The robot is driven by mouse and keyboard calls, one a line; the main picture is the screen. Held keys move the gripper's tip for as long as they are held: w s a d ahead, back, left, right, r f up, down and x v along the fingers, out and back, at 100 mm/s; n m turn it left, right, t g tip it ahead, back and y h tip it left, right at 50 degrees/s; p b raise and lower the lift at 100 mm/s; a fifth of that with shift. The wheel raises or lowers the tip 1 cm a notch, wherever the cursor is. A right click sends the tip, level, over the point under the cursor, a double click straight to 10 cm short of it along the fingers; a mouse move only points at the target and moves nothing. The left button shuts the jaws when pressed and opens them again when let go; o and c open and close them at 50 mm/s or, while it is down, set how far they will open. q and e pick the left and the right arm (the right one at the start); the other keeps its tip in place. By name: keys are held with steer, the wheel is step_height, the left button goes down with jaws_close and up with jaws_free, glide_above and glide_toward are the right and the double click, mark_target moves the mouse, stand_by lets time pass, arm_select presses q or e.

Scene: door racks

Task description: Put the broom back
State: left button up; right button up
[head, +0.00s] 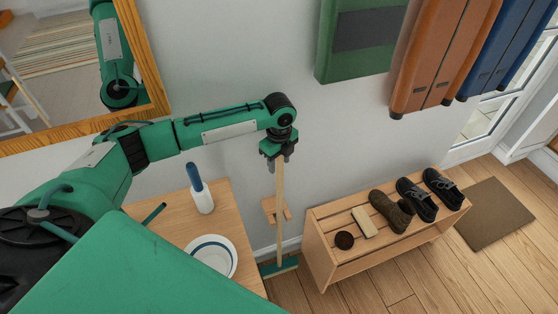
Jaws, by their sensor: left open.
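The broom (280,236) stands about upright close to the wall, with a pale wooden handle and a green head (279,268) at floor level. A small wooden holder (268,208) is at the wall, around or just behind the handle; I cannot tell if the handle sits in its slot. My left gripper (279,159) is open at the top of the handle, with its fingers pointing down on either side of it. The handle's very top is hidden by the gripper. My right gripper is out of view.
A wooden table (226,196) with a blue-topped white bottle (201,191) and a plate (212,256) is left of the broom. A shoe rack (318,243) with shoes is to the right. Coats (440,55) hang above; a mirror (160,95) is upper left.

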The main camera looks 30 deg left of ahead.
arm_select(q)
step_height(320, 180, up, 11)
steer(key=b, duration=0.3)
steer(key=shift+r, duration=0.6)
steer(key=shift+f, duration=0.1)
